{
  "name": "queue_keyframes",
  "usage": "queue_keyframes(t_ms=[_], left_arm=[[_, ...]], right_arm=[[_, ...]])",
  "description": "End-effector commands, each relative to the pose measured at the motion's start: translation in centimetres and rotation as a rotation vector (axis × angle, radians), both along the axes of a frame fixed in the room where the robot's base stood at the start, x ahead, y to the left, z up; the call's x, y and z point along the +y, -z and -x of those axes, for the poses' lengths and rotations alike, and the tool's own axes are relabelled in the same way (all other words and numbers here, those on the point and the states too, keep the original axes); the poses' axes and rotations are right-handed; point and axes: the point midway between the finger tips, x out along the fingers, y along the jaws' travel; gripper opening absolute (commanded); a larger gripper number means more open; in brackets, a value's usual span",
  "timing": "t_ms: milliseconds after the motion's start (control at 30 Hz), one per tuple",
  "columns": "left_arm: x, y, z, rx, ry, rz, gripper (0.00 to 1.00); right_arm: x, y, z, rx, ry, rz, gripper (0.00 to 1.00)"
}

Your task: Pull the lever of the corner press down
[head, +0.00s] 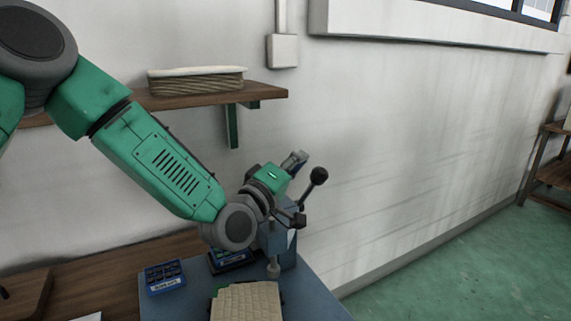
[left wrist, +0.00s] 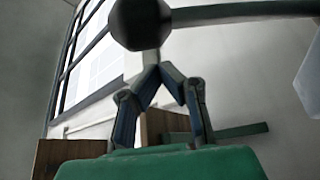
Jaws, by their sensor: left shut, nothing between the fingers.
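The corner press (head: 280,243) is a blue-grey upright body at the near edge of the wall. Its lever is a dark rod with a black ball knob (head: 319,176), pointing up and to the right. My left gripper (head: 297,160) is beside the knob, a little left of and above it, with its fingers shut and empty. In the left wrist view the knob (left wrist: 140,22) shows just beyond the closed fingertips (left wrist: 152,72), with the rod running off to the right. I cannot tell whether the fingers touch the knob. My right gripper is not in view.
The press stands on a blue-grey bench top (head: 315,296). A wooden shelf (head: 265,93) with a basket is on the wall behind my arm. The space right of the lever is free.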

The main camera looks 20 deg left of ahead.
Motion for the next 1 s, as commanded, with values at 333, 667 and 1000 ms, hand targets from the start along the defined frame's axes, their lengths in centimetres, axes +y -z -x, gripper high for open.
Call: queue_keyframes(t_ms=[333, 667, 1000], left_arm=[[-1.6, 1.1, 1.2, -0.002, -0.002, -0.001, 0.0], [-1.6, 1.1, 1.2, -0.005, -0.002, -0.003, 0.0], [-1.7, 1.6, 1.2, -0.047, -0.002, -0.046, 0.0]], right_arm=[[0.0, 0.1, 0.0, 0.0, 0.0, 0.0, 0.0], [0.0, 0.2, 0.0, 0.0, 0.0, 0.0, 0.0], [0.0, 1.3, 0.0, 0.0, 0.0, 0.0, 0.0]])
